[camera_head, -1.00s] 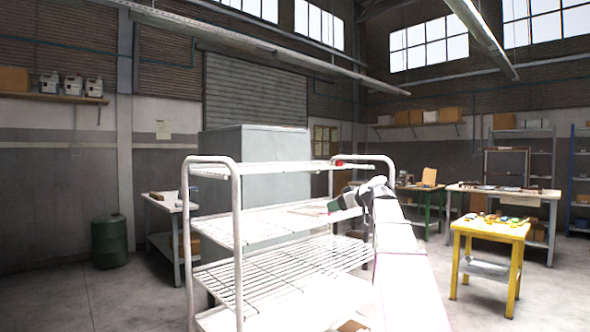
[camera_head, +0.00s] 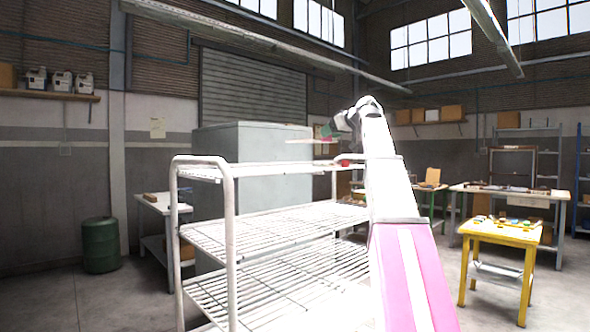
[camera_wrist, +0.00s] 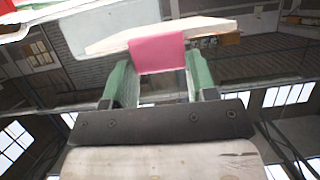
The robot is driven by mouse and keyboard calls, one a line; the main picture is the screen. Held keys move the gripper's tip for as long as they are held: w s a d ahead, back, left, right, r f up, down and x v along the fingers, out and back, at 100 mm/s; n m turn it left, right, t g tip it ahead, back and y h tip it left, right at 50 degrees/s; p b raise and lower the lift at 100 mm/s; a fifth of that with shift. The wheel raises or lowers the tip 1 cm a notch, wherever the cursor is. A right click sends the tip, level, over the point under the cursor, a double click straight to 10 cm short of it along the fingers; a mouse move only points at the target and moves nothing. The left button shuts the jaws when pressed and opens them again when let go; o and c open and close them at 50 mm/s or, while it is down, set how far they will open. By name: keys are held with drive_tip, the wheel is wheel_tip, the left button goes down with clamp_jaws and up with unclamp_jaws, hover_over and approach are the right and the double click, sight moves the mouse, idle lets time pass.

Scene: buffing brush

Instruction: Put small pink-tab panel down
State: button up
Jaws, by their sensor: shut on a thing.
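My gripper (camera_wrist: 155,85) has green fingers and is shut on the small panel (camera_wrist: 108,42), which is thin and pale, at its pink tab (camera_wrist: 158,54). In the head view my gripper (camera_head: 330,131) is at the end of my raised arm, above the back right of the white rack. The panel (camera_head: 306,141) shows there as a thin, nearly level strip. It is held a little above the height of the top shelf (camera_head: 270,169), apart from it. The pink tab is too small to make out in the head view.
The white wire rack (camera_head: 230,215) has several shelves and upright tube ends. A small red object (camera_head: 345,162) is at its top right. A grey cabinet (camera_head: 240,140) stands behind. A yellow table (camera_head: 500,233) with small items is to the right. The middle shelf (camera_head: 270,230) looks mostly bare.

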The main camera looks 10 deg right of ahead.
drive_tip(key=x, duration=0.4)
drive_tip(key=f+x, duration=0.1)
drive_tip(key=x, duration=0.4)
drive_tip(key=d+x, duration=0.1)
drive_tip(key=x, duration=0.4)
drive_tip(key=shift+w+f, duration=0.1)
drive_tip(key=shift+f, duration=2.2)
drive_tip(key=o, duration=0.9)
drive_tip(key=shift+o, duration=0.2)
drive_tip(key=v, duration=1.2)
